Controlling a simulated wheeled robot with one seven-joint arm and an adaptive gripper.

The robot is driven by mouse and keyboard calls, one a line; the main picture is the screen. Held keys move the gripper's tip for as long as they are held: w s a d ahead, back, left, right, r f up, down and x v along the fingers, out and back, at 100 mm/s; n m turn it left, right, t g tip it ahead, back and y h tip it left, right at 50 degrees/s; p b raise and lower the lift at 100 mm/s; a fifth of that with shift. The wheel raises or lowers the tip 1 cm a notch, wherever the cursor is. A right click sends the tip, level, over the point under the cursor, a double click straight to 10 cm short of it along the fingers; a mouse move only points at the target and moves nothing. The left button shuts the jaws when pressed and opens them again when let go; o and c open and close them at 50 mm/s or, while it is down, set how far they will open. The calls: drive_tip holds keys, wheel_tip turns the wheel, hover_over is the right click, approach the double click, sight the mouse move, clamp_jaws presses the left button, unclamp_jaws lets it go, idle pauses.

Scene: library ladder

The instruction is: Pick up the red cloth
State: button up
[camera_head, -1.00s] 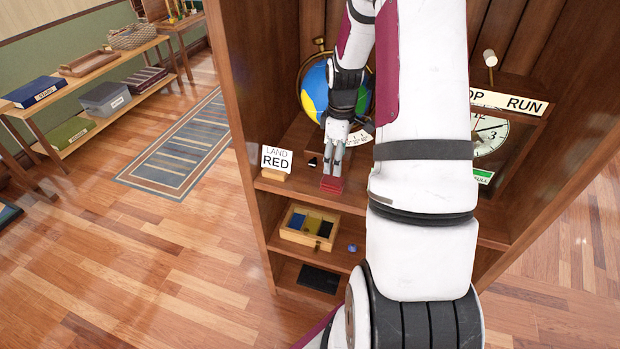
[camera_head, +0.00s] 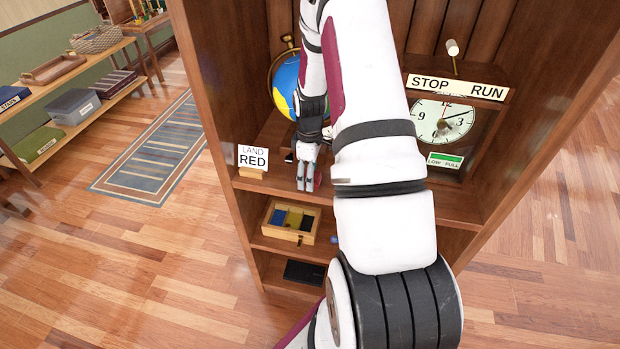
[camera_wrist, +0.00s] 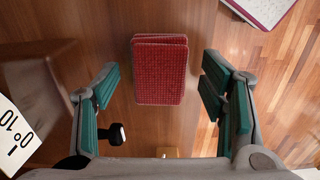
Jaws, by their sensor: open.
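The red cloth (camera_wrist: 159,70) is a folded, textured rectangle lying on the brown wooden shelf. In the head view only a small part of the red cloth (camera_head: 317,180) shows, beside and behind my fingers. My gripper (camera_head: 306,186) is over the front of the shelf. In the wrist view my gripper (camera_wrist: 157,92) has its green-padded fingers wide apart, with nothing between the pads. The cloth appears centred across the gap and farther up the picture, clear of both fingers. I cannot tell the exact height of the fingers above it.
A "LAND RED" card (camera_head: 252,160) stands left of my gripper. A globe (camera_head: 287,85) is behind my arm, and a clock (camera_head: 442,121) is to the right. A compartment tray (camera_head: 291,221) sits on the shelf below. A small black knob (camera_wrist: 116,134) is near the left finger.

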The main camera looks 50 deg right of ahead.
drive_tip(key=c, duration=1.2)
drive_tip(key=shift+r, duration=0.15)
drive_tip(key=shift+r, duration=0.55)
wheel_tip(320, 180, up, 2)
drive_tip(key=shift+r+b, duration=0.1)
drive_tip(key=shift+b, duration=0.25)
drive_tip(key=s, duration=0.5)
drive_tip(key=s+a+r, duration=0.1)
drive_tip(key=s, duration=0.4)
drive_tip(key=s+a, duration=0.1)
drive_tip(key=s, duration=0.5)
drive_tip(key=shift+r, duration=0.2)
